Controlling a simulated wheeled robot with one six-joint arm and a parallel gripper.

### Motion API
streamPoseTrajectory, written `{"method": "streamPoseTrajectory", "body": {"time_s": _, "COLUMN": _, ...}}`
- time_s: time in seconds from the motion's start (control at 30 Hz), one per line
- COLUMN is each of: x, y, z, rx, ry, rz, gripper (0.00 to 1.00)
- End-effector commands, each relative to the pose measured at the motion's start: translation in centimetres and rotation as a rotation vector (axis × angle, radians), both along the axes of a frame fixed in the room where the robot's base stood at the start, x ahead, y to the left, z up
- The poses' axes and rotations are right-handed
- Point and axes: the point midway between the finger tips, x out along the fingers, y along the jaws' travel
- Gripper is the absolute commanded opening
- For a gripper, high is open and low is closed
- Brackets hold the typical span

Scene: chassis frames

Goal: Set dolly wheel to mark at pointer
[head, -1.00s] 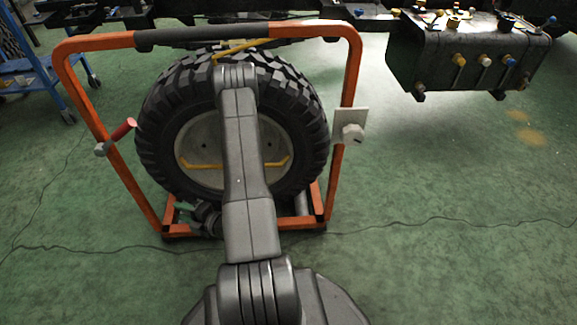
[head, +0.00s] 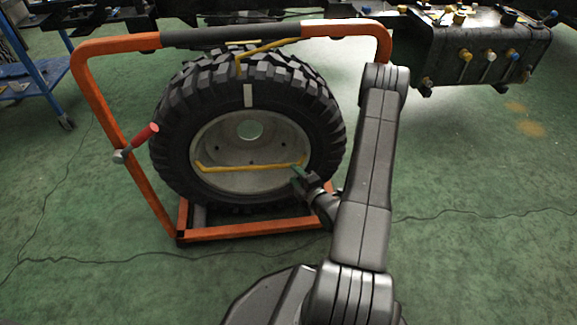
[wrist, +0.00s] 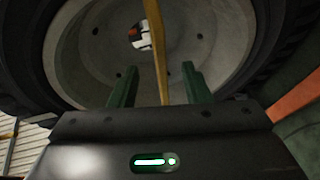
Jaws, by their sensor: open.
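The black-tyred wheel (head: 178,128) stands upright in an orange dolly frame (head: 108,105). A yellow bar (head: 240,168) crosses the lower part of its grey rim, nearly level. A pale mark (head: 248,95) is on the tyre near the top. The yellow pointer (head: 240,66) hangs from the frame top; its tip is just above the mark and slightly to its left. My gripper (head: 298,174) is at the bar's right end. In the wrist view its green fingers (wrist: 158,86) are open, one on each side of the bar (wrist: 155,50). Contact cannot be told.
A red-handled lever (head: 140,137) sticks out from the left post. My arm hides most of the right post. A valve box (head: 480,50) stands at the back right and a blue cart (head: 40,80) at the left. A thin cable (head: 80,258) crosses the floor.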

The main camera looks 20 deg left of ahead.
Motion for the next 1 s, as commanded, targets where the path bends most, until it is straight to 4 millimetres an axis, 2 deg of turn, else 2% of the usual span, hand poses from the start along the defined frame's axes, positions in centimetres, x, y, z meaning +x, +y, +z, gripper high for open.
{"method": "streamPoseTrajectory", "body": {"time_s": 0.1, "x": 1.3, "y": 2.1, "z": -0.4, "rx": 0.000, "ry": -0.003, "rz": 0.003, "gripper": 0.43}}
{"method": "streamPoseTrajectory", "body": {"time_s": 0.3, "x": 3.0, "y": 4.4, "z": -0.9, "rx": 0.001, "ry": 0.000, "rz": 0.002, "gripper": 0.43}}
{"method": "streamPoseTrajectory", "body": {"time_s": 0.5, "x": 3.7, "y": 5.3, "z": -1.1, "rx": 0.001, "ry": 0.001, "rz": 0.000, "gripper": 0.43}}
{"method": "streamPoseTrajectory", "body": {"time_s": 0.77, "x": 3.8, "y": 5.4, "z": -1.1, "rx": 0.000, "ry": 0.001, "rz": -0.001, "gripper": 0.43}}
{"method": "streamPoseTrajectory", "body": {"time_s": 0.9, "x": 3.7, "y": 5.3, "z": -1.1, "rx": 0.000, "ry": 0.001, "rz": -0.001, "gripper": 0.16}}
{"method": "streamPoseTrajectory", "body": {"time_s": 1.0, "x": 3.7, "y": 5.3, "z": -1.1, "rx": 0.000, "ry": 0.001, "rz": -0.001, "gripper": 0.00}}
